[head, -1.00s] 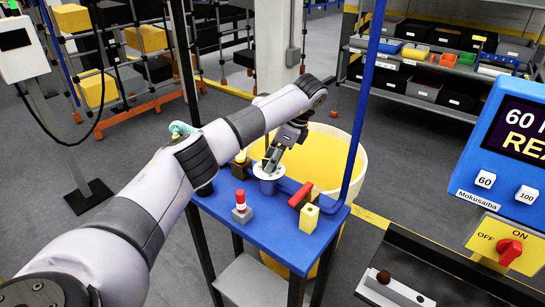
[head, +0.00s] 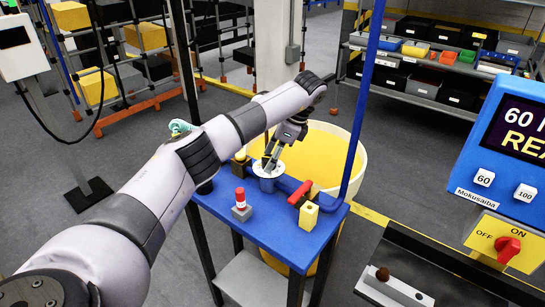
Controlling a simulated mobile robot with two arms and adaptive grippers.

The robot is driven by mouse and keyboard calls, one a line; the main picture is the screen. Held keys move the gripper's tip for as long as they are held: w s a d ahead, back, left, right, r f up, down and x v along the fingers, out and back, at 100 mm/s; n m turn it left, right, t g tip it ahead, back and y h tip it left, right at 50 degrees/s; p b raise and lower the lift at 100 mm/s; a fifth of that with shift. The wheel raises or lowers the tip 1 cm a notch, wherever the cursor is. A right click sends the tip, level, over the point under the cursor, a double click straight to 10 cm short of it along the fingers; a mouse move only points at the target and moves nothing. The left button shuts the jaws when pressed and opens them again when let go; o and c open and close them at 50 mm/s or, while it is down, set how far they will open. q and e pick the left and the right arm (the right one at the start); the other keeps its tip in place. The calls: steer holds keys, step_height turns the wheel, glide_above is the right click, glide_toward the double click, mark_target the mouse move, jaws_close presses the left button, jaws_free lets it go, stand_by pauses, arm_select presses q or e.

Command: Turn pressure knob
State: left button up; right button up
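A short grey-blue cylinder with a white disc top (head: 268,170) stands on the blue table. I cannot tell for sure whether it carries the pressure knob. My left gripper (head: 270,163) points down at the disc, with its fingertips at or just above it. The fingers hide the middle of the disc, and whether they grip anything there is too small to tell. A red knob (head: 508,250) sits on the yellow OFF/ON plate (head: 487,238) at the right, with no gripper near it. My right gripper is out of view.
The blue table (head: 262,232) also holds a red-topped grey block (head: 241,206), a yellow block (head: 308,217) and a red-handled part (head: 300,193). A blue upright (head: 362,100) rises at its right edge. A large yellow bin (head: 330,150) stands behind.

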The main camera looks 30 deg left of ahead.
arm_select(q)
steer(key=v, duration=1.2)
steer(key=shift+f, duration=0.15)
